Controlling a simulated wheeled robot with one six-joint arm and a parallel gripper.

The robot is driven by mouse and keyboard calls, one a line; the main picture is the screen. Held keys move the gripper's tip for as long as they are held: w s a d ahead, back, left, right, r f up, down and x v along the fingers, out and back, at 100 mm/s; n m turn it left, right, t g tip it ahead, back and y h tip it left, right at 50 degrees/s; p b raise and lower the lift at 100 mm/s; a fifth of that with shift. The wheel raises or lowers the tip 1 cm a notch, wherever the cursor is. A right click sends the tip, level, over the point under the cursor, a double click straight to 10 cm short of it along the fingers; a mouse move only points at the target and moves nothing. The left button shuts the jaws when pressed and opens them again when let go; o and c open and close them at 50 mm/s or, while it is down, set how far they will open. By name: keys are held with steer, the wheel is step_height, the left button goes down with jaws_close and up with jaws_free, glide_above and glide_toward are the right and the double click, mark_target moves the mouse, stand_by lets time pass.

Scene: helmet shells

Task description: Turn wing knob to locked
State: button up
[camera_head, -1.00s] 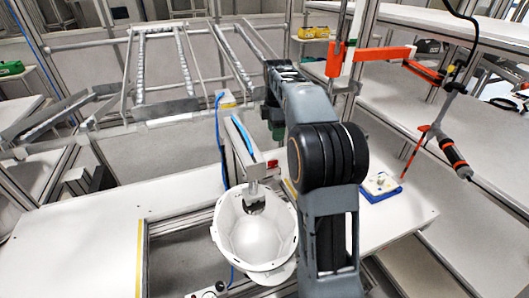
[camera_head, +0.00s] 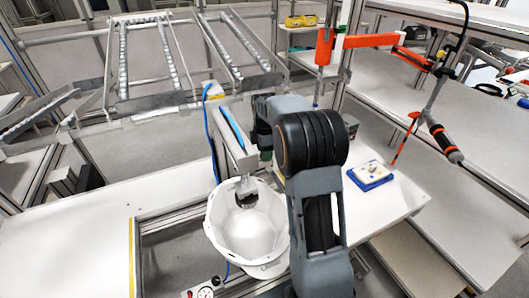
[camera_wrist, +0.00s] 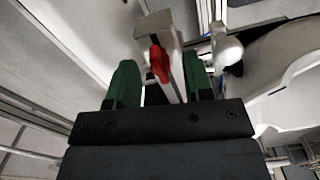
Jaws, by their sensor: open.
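The red wing knob (camera_wrist: 159,62) sits on the end of a grey block-like fixture arm (camera_wrist: 158,28) in the wrist view. My gripper (camera_wrist: 160,66) is open, with one green finger on each side of the knob. Gaps show between the knob and both fingers, so it is not clamped. In the head view the same fixture arm (camera_head: 232,145) reaches over the white helmet shell (camera_head: 262,245). There my arm hides the knob and most of my gripper.
A blue tray (camera_head: 371,181) with a small white part lies on the right table part. An orange arm with a hanging tool (camera_head: 445,145) stands farther right.

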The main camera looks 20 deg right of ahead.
steer(key=shift+f, duration=0.3)
jaws_close()
stand_by(0.4)
